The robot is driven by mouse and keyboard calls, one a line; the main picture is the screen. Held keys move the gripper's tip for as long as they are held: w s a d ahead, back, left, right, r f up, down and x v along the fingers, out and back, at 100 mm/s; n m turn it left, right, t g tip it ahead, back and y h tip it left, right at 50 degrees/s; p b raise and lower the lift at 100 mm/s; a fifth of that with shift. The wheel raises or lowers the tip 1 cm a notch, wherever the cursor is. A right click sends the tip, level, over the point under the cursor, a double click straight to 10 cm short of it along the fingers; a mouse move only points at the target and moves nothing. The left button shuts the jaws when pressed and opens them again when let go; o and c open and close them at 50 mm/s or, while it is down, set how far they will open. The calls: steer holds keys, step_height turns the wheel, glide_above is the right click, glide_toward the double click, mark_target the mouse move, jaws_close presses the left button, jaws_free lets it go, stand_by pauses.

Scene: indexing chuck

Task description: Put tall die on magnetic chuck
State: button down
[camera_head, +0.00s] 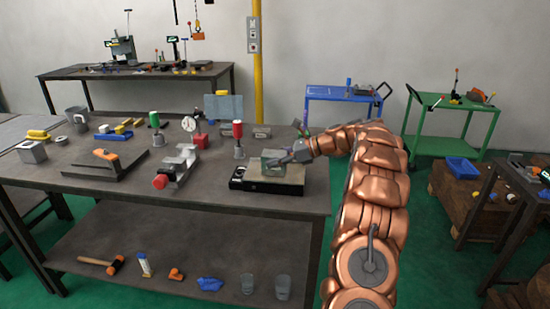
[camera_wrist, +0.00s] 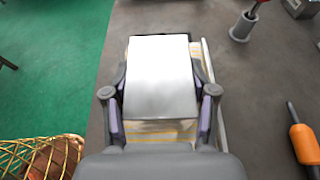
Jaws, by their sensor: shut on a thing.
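The tall die (camera_wrist: 160,75) is a grey metal block between the fingers of my gripper (camera_wrist: 160,118) in the wrist view. My gripper is shut on it, one finger on each side. In the head view the die (camera_head: 272,160) is over the magnetic chuck (camera_head: 290,180), a flat pale plate with a black end on the right part of the bench. My gripper (camera_head: 283,160) reaches it from the right. The chuck also shows around the die in the wrist view (camera_wrist: 204,62). I cannot tell whether the die touches the chuck, since its underside is hidden.
A blue cart (camera_head: 345,95) and a green cart (camera_head: 455,105) stand behind. The bench's front strip is clear.

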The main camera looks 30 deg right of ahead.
steer(key=shift+c, duration=1.7)
jaws_free()
steer(key=shift+f, duration=0.1)
steer(key=shift+r, duration=0.2)
steer(key=v, duration=1.2)
steer(key=shift+b, duration=0.3)
